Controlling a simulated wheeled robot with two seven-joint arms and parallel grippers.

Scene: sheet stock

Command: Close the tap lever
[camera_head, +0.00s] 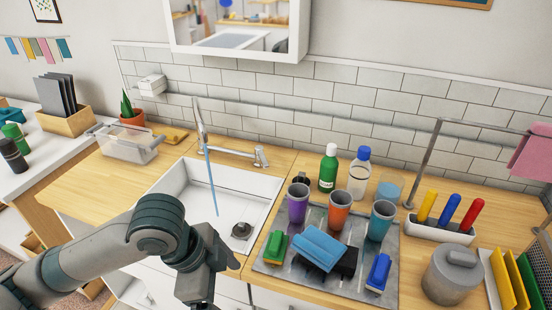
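The metal tap (200,128) stands behind the white sink (180,190), its tall spout rising at the left. A thin blue stream of water (211,182) falls from it into the basin. The tap lever (261,157) is at the right end of the tap's horizontal body, above the sink's back right corner. My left gripper (205,285) is in front of the sink at the bottom of the picture, well apart from the lever. Its fingers are not clearly seen, so I cannot tell if they are open. My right gripper is not in view.
Right of the sink, a grey tray (335,285) holds cups, sponges and brushes. A green bottle (328,168) and a clear bottle (359,174) stand behind it. A clear container (130,146) and a potted plant (131,112) are left of the sink. Air above the basin is mostly free.

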